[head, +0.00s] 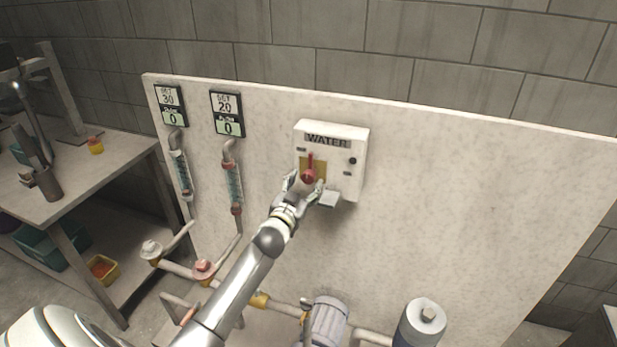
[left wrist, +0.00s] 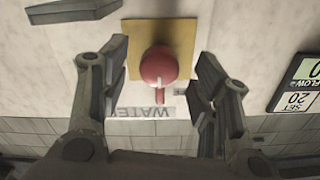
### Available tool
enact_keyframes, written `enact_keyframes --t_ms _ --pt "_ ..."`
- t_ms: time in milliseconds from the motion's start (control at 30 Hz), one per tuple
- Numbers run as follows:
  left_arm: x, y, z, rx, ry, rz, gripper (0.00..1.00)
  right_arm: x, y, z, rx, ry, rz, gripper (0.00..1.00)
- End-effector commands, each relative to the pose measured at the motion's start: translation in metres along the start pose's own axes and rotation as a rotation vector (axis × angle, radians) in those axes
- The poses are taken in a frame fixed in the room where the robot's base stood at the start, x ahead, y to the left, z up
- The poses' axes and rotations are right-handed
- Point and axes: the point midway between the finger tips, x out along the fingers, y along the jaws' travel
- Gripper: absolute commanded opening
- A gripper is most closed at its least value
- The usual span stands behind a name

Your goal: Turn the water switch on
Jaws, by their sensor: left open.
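The water switch box (head: 341,136) is a white box labelled WATER on the pale panel. Its red switch handle (head: 310,166) points upward on a yellow plate (head: 320,172). My left gripper (head: 305,184) is at the lower front of the handle, with a finger to either side. In the left wrist view, the round red handle hub (left wrist: 159,65) shows between the open fingers of the left gripper (left wrist: 160,85), over the yellow plate (left wrist: 185,40). Both fingers appear apart from the red hub. My right gripper is not in view.
Two gauge displays (head: 228,114) and clear flow tubes (head: 234,185) are left of the box. Pipes, a grey motor (head: 325,325) and a dark cylinder (head: 421,325) are below. A workbench (head: 90,170) stands at left. The panel right of the box is bare.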

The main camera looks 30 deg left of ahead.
Motion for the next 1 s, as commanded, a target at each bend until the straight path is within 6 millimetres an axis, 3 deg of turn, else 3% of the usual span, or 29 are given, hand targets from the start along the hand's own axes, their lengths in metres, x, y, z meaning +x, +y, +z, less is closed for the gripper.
enact_keyframes --t_ms 300,700,1000 --pt "0.031 0.000 0.000 0.000 0.000 -0.001 0.56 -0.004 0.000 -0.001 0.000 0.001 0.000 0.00" --pt "0.035 0.000 0.000 0.000 0.000 0.001 0.56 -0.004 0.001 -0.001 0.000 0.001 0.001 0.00" --pt "0.035 0.000 0.000 0.000 0.000 0.000 0.20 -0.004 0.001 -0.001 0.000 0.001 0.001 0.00"
